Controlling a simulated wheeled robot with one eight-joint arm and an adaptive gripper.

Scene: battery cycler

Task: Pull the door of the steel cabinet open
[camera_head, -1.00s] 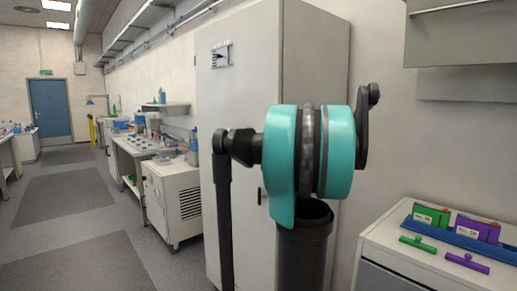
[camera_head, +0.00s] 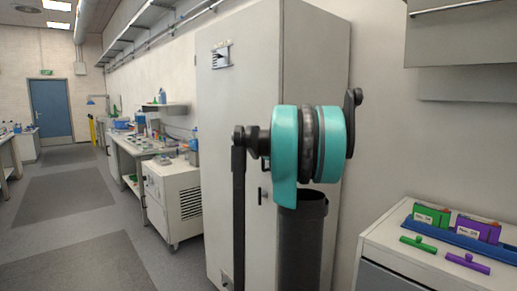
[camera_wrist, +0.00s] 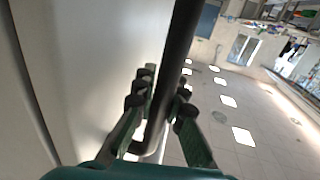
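The steel cabinet (camera_head: 235,110) is a tall pale grey box in the middle of the head view, its door side facing left. The door looks shut. A small black piece (camera_head: 262,197) shows on the door beside my arm. In the wrist view, the pale door surface (camera_wrist: 95,60) fills the left. A dark bar handle (camera_wrist: 180,50) with a bent end runs between the green fingers of my gripper (camera_wrist: 165,90). The fingers converge closely on both sides of the bar and look shut on it. My arm hides the gripper in the head view.
A white wheeled unit (camera_head: 172,200) stands left of the cabinet, beside a long bench (camera_head: 135,150). A low white counter (camera_head: 400,240) with a blue tray (camera_head: 455,238) is at the right. Open floor (camera_head: 75,230) lies at the left.

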